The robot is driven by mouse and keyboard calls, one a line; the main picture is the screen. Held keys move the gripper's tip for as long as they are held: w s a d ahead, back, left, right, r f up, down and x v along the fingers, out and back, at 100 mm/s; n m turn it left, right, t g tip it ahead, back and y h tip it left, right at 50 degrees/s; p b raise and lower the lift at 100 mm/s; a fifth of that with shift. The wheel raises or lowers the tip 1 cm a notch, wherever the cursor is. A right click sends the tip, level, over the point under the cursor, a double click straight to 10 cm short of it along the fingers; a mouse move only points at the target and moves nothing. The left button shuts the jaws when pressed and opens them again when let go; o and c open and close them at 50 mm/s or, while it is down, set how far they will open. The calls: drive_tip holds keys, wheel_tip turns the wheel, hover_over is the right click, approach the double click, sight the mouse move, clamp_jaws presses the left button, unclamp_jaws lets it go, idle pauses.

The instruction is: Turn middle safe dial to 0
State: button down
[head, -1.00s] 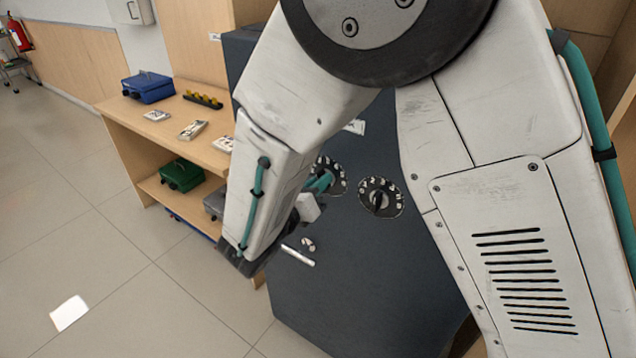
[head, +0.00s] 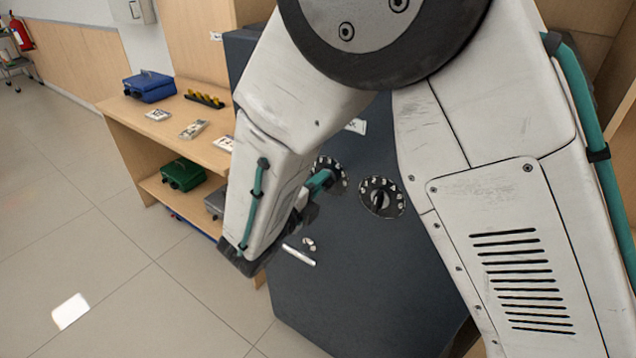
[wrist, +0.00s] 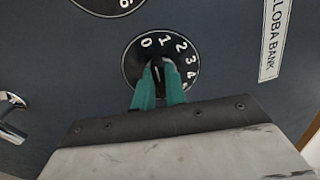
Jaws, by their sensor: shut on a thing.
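A round black safe dial (wrist: 133,63) with white numbers is in the middle of the wrist view. Its 0 is at the upper left, followed clockwise by 1, 2, 3 and 4. My gripper (wrist: 158,78) has teal fingers shut on this dial's knob, one on each side. The knob is partly covered and points up the picture, roughly toward 0 and 1; the exact number is unclear. In the head view this dial (head: 337,168) is partly behind the gripper.
The dials are on a dark safe door (head: 350,270) with a silver handle (head: 299,255) below them. A white bank label (head: 356,126) is above. Wooden shelving (head: 125,110) holds boxes at left. My arm covers much of the safe.

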drive_tip(key=shift+n, duration=1)
drive_tip(key=shift+f, duration=0.1)
drive_tip(key=c, duration=1.4)
unclamp_jaws()
drive_tip(key=shift+c, duration=0.2)
drive_tip(key=shift+a, duration=0.1)
drive_tip(key=v, duration=0.7)
drive_tip(key=shift+s+a, duration=0.25)
drive_tip(key=shift+s, duration=0.1)
